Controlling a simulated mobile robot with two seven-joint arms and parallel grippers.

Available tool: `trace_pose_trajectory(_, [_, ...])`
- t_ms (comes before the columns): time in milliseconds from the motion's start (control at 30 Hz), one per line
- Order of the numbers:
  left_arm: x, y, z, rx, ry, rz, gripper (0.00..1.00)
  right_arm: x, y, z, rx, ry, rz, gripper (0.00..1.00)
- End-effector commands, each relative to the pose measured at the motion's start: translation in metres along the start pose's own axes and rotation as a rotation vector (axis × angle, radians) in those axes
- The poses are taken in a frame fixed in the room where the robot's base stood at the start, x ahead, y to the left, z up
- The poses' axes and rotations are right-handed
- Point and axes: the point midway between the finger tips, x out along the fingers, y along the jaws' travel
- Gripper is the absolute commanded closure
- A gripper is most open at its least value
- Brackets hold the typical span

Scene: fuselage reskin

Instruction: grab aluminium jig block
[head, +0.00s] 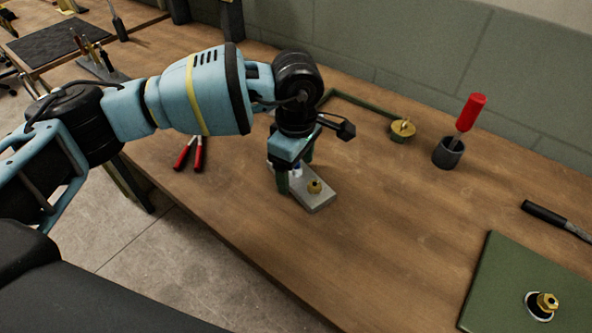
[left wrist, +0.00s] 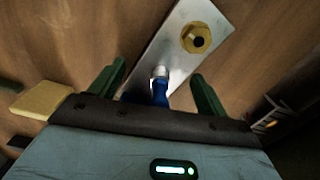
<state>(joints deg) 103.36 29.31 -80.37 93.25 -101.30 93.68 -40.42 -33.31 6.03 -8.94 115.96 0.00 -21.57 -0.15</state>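The aluminium jig block (head: 318,199) is a flat grey plate on the wooden bench below my left gripper (head: 296,174). A brass hex fitting (head: 315,186) stands on it. In the left wrist view the block (left wrist: 172,48) runs diagonally up to the right, with the brass fitting (left wrist: 195,38) near its far end. A blue piece with a silver top (left wrist: 160,88) shows between the green fingers of my left gripper (left wrist: 157,86). The fingers are spread apart, one on each side of the block's near part; I cannot tell whether they touch it. My right gripper is out of view.
Red-handled pliers (head: 190,153) lie left of the block. A brass round piece (head: 402,130), a dark cup (head: 448,152) with a red-handled tool (head: 469,112), a black-handled tool (head: 545,214) and a green panel (head: 520,285) are to the right. The bench's front middle is clear.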

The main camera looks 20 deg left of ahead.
Motion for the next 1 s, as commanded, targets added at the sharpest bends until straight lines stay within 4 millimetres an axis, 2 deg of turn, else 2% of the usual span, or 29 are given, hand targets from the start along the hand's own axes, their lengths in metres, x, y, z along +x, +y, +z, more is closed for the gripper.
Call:
trace_pose_trajectory(67, [0.000, 0.000, 0.000, 0.000, 0.000, 0.000, 0.34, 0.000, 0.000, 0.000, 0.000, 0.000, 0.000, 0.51])
trace_pose_trajectory(400, [0.000, 0.000, 0.000, 0.000, 0.000, 0.000, 0.79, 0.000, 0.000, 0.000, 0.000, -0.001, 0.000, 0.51])
trace_pose_trajectory(767, [-0.003, 0.001, 0.000, 0.000, -0.001, 0.002, 0.80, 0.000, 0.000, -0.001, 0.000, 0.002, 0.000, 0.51])
trace_pose_trajectory(1000, [-0.022, 0.001, 0.000, 0.001, -0.001, 0.005, 0.80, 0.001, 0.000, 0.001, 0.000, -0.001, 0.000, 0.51])
